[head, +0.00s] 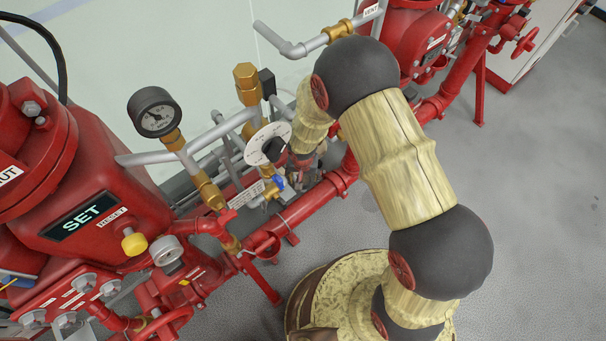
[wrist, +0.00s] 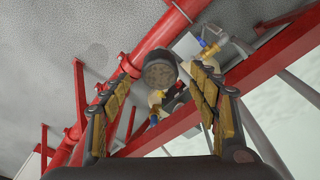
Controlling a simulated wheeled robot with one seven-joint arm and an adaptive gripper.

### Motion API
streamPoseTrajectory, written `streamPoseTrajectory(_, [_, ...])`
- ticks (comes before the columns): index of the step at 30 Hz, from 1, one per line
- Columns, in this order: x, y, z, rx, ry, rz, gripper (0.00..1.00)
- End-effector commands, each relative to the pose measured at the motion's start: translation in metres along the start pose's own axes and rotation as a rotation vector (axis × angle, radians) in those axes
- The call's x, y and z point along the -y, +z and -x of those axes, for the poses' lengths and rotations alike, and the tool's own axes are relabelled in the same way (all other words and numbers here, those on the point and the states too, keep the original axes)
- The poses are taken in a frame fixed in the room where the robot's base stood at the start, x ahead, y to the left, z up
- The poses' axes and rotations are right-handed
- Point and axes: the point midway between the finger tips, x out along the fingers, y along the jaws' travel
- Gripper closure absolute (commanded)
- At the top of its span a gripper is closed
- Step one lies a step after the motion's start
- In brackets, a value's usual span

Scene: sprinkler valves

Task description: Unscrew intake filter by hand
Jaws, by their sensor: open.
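In the wrist view, a dark round part with a flat brownish-grey face (wrist: 159,72), which looks like the intake filter, sits at the red pipework. My gripper (wrist: 161,95) is open, with one padded finger on each side of this part. I cannot tell whether either finger touches it. In the head view, my gripper (head: 303,165) points down among the pipes behind my arm, and its fingertips are hard to make out. The filter cannot be picked out there.
A black pressure gauge (head: 154,112) stands to the left. A red pipe (head: 310,205) runs diagonally below. Grey floor (head: 540,200) at the right is clear.

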Motion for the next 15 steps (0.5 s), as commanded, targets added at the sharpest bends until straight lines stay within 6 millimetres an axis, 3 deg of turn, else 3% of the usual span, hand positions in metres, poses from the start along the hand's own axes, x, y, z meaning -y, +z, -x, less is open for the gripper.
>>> streamPoseTrajectory(6, [0.000, 0.000, -0.030, 0.000, 0.000, 0.000, 0.39])
streamPoseTrajectory(15, [0.000, 0.000, -0.039, 0.000, 0.000, 0.000, 0.39])
